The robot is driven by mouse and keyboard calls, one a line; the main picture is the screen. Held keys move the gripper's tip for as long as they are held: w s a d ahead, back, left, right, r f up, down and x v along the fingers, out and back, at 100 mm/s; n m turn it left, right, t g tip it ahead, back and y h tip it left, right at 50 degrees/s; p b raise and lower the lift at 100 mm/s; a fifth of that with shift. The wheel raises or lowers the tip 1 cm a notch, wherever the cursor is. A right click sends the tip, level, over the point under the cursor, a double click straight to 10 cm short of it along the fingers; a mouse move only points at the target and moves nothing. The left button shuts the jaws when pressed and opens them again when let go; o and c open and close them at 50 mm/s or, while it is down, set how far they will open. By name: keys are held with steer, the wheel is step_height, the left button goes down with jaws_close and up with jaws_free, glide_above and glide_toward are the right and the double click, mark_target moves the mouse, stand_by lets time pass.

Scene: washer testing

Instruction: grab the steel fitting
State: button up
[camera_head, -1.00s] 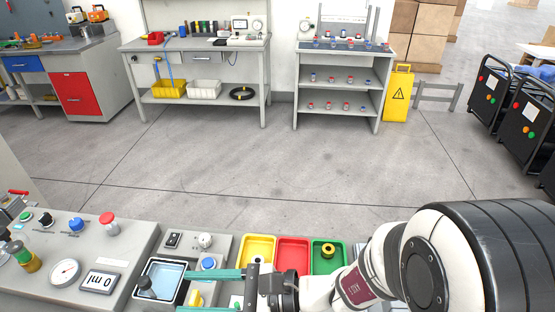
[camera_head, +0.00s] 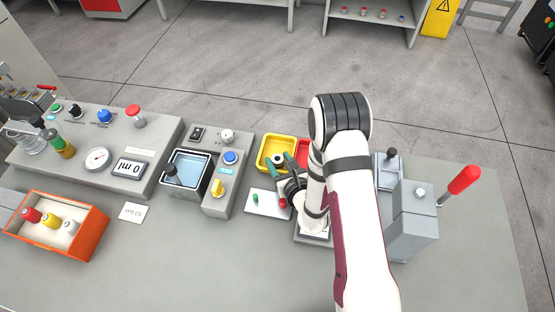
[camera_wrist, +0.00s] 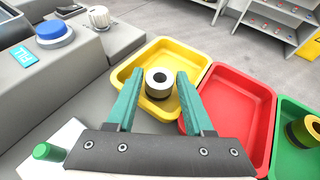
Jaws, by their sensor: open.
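The steel fitting (camera_wrist: 159,82), a short ring with a pale silver top, a dark hole and a dark lower body, stands upright in the yellow tray (camera_wrist: 128,70). My gripper (camera_wrist: 157,80) is open, its two teal fingers pointing toward the fitting, one on each side of it in the wrist view. Whether the fingertips are level with it or above it, I cannot tell. In the head view my gripper (camera_head: 280,163) is over the yellow tray (camera_head: 267,146), and my arm hides part of the trays.
A red tray (camera_wrist: 243,90) adjoins the yellow one. A green tray (camera_wrist: 284,122) with a brass-coloured fitting (camera_wrist: 304,130) lies beyond it. A water tank (camera_head: 187,170) and control panels stand to the left. A grey machine with a red-handled lever (camera_head: 464,180) stands right of my arm.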

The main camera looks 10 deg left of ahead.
jaws_close()
steer(key=shift+r, duration=0.1)
